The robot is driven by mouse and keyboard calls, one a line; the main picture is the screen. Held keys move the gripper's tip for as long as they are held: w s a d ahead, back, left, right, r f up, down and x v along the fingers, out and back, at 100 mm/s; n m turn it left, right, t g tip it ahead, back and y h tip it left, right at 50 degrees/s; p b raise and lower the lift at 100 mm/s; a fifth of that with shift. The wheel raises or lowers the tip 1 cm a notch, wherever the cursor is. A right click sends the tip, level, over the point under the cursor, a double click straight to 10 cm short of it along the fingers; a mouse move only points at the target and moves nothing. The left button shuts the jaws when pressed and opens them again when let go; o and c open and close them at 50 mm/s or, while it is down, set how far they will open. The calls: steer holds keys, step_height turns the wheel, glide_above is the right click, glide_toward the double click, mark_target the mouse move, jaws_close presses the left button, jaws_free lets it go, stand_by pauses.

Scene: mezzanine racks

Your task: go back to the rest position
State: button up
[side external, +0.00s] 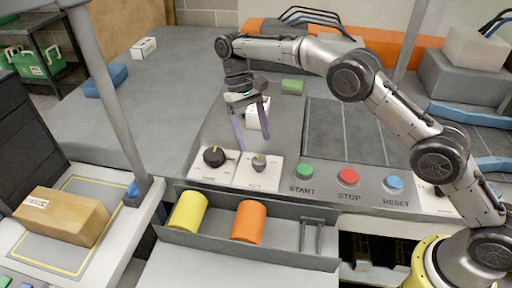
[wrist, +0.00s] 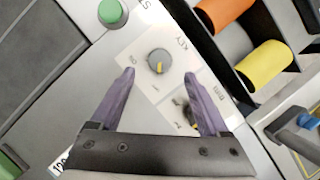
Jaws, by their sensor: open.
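My gripper (side external: 254,124) is open and empty, pointing down above the control panel. In the wrist view its two purple fingers (wrist: 160,82) stand apart, with a grey knob (wrist: 158,61) on a white plate showing between and just beyond the tips. The same grey knob (side external: 259,162) shows below the fingers in the side view. A black knob (side external: 214,156) sits on a white plate to its left. In the wrist view the black knob is partly hidden behind one finger. I cannot tell whether the fingers touch anything.
Green START (side external: 305,171), red STOP (side external: 348,177) and blue RESET (side external: 394,183) buttons line the panel's front. A tray (side external: 290,257) in front holds a yellow cylinder (side external: 188,211) and an orange cylinder (side external: 248,221). A post (side external: 112,100) stands left. A cardboard box (side external: 62,216) lies at lower left.

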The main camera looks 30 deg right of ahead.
steer(key=shift+v, duration=0.8)
